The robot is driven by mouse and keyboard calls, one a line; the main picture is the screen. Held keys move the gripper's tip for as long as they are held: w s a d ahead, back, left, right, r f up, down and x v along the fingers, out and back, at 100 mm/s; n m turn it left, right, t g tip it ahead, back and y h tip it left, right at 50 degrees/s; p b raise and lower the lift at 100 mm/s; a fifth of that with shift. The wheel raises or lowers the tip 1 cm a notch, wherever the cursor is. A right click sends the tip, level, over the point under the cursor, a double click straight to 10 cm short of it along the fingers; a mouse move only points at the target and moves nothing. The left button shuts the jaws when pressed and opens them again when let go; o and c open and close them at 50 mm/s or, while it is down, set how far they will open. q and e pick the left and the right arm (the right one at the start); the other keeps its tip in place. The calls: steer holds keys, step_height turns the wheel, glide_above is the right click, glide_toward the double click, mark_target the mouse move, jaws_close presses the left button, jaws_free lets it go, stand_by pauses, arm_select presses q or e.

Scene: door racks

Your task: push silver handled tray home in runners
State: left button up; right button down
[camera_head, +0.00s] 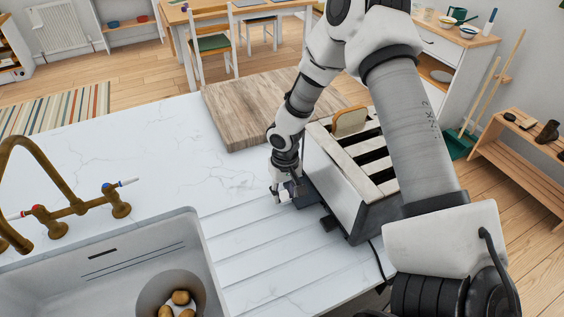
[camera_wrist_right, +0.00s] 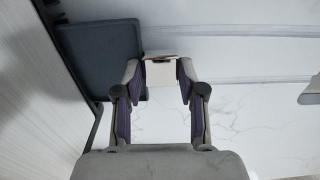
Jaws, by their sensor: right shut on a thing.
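The tray is a flat dark blue-grey plate (camera_head: 307,196) that sticks out from the lower side of a white toaster (camera_head: 335,180). In the right wrist view the tray (camera_wrist_right: 100,55) lies beside the toaster's pale wall, its inner part hidden. A small pale handle with a brownish edge (camera_wrist_right: 161,72) is at the tray's outer edge. My right gripper (camera_head: 283,190) is low over the counter at that edge. In the wrist view its fingers (camera_wrist_right: 160,88) are shut on the handle. My left gripper is not in view.
A bread slice (camera_head: 350,121) stands in a toaster slot. A wooden board (camera_head: 245,108) lies behind. A sink (camera_head: 100,270) with a brass tap is at left. The white counter (camera_head: 165,140) between is clear.

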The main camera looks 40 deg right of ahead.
steer(key=shift+s+d, duration=0.25)
steer(key=shift+d, duration=0.55)
steer(key=shift+s+d+p, duration=0.2)
steer(key=shift+d+p, duration=0.1)
steer(key=shift+d, duration=0.45)
steer(key=shift+s+d+p, duration=0.15)
steer(key=shift+d+p, duration=0.15)
steer(key=shift+d, duration=0.45)
steer(key=c, duration=0.6)
jaws_free()
steer(key=shift+a, duration=0.1)
steer(key=shift+r, duration=0.1)
step_height(320, 180, up, 12)
